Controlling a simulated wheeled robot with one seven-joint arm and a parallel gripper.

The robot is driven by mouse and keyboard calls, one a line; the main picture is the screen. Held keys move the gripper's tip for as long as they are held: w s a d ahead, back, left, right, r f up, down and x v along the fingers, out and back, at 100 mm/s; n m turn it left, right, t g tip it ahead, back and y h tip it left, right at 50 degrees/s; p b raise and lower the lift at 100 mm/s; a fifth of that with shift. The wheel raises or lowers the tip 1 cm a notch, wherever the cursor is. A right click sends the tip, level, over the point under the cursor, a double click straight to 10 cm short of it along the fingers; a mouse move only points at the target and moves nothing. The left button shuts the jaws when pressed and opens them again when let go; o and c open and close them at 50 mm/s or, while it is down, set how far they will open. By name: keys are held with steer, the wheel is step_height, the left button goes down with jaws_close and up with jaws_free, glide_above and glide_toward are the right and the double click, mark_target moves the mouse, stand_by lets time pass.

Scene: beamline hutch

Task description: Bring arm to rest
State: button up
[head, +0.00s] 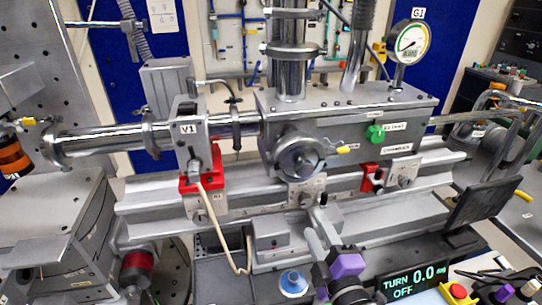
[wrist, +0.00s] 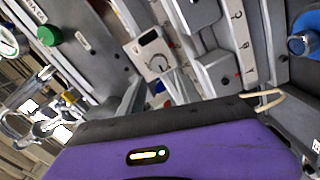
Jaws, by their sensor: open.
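My gripper (head: 318,226) is at the bottom middle of the head view, at the end of my purple and black wrist. Its grey fingers point up toward the front of the rail below the steel chamber (head: 345,125). The fingers are apart and I see nothing held between them. Whether a fingertip touches the rail front, I cannot tell. In the wrist view my purple wrist housing fills the bottom, and the green knob (wrist: 48,35) of the chamber shows at the upper left.
The valve V1 (head: 187,128) with a red bracket and hanging cable stands left of the chamber. A gauge (head: 409,42) rises at the upper right. A dark screen (head: 483,203) and a TURN display (head: 413,279) are at the right. A blue knob (head: 293,282) is close left of my wrist.

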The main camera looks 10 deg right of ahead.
steer(key=s+f+m+g, duration=0.1)
steer(key=s+m, duration=0.6)
steer(key=s, duration=1.1)
steer(key=s+f+m+g, duration=0.2)
steer(key=s+f+m, duration=0.2)
steer(key=s, duration=1.4)
steer(key=m, duration=0.3)
steer(key=shift+d+m, duration=0.3)
steer(key=shift+d, duration=0.05)
